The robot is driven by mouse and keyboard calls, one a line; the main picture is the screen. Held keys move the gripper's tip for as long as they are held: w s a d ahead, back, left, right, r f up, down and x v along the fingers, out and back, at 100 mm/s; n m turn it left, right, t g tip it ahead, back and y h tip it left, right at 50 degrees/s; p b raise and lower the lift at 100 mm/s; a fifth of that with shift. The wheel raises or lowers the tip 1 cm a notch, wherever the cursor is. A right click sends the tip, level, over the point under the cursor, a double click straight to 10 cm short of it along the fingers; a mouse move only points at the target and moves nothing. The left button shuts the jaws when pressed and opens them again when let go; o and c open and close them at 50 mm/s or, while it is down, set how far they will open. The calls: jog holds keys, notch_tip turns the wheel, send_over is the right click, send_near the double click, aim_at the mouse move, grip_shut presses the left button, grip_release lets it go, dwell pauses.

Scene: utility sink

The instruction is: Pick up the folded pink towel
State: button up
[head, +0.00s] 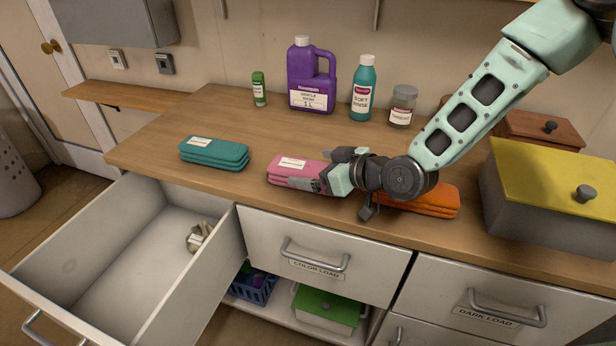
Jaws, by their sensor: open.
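The folded pink towel (289,167) lies on the wooden counter near its front edge, with a white label on top. My gripper (318,183) is at the towel's right end, its fingers pointing left. The jaws are open. The gripper hides the right part of the towel, and I cannot tell whether the fingers touch it.
A teal folded towel (214,153) lies to the left and an orange one (432,201) to the right, partly behind my arm. A purple jug (311,80), teal bottle (362,90) and jar (402,107) stand behind. A yellow-lidded box (560,190) stands right. An open drawer (120,250) juts out front left.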

jog(key=c, duration=1.1)
